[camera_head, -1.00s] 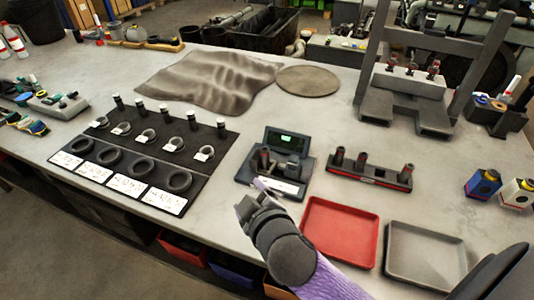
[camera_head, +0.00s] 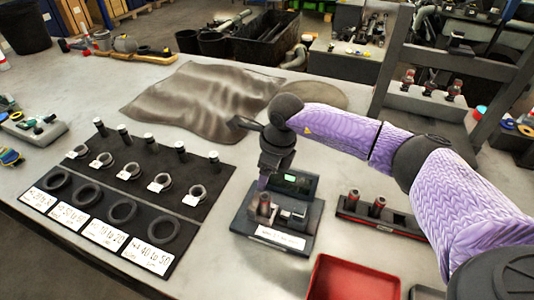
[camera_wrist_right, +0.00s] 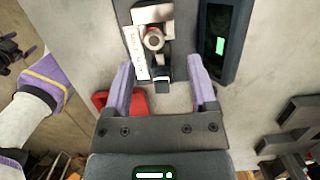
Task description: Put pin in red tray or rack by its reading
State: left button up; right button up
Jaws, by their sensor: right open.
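The measuring gauge (camera_head: 285,240) stands on the bench with a lit green display (camera_head: 291,178) too small to read. A metal pin (camera_head: 265,204) stands upright in it and shows from above in the right wrist view (camera_wrist_right: 153,40). My right gripper (camera_head: 263,184) is just above the pin in the head view; in the wrist view its purple fingers are apart with nothing held. The red tray (camera_head: 350,282) is at the near right, partly cut off. The black-and-red rack (camera_head: 385,226) holds two visible pins; its right part is behind my arm. A dark claw, apparently my left gripper (camera_wrist_right: 12,52), shows at the wrist view's left edge.
A grey tray (camera_head: 425,293) shows partly at the bottom right. A black board (camera_head: 110,230) with rings, pegs and label cards lies left of the gauge. A crumpled grey cloth (camera_head: 195,105) lies behind. A grey stand (camera_head: 485,68) rises at the right behind my arm.

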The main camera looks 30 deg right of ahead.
aim_at(268, 197)
jog(key=shift+s+a+f+b, duration=0.25)
jog(key=shift+s+f+b, duration=0.3)
jog(key=shift+f, duration=0.05)
notch_tip(268, 197, down, 7)
jog(key=b, duration=0.5)
jog(key=shift+w, duration=0.1)
jog(key=shift+f+b, duration=0.35)
jog(key=shift+b, duration=0.05)
pick_arm(q)
notch_tip(268, 197, down, 7)
jog(key=s+a, duration=0.1)
jog(key=s, duration=0.1)
jog(key=shift+s, duration=0.1)
pick_arm(e)
jog(key=shift+r, duration=0.1)
grip_shut()
jog(key=shift+r+p, duration=2.75)
jog(key=shift+r, duration=0.65)
pick_arm(q)
notch_tip(268, 197, up, 5)
jog(key=shift+r, duration=0.15)
pick_arm(e)
jog(key=shift+f, duration=0.1)
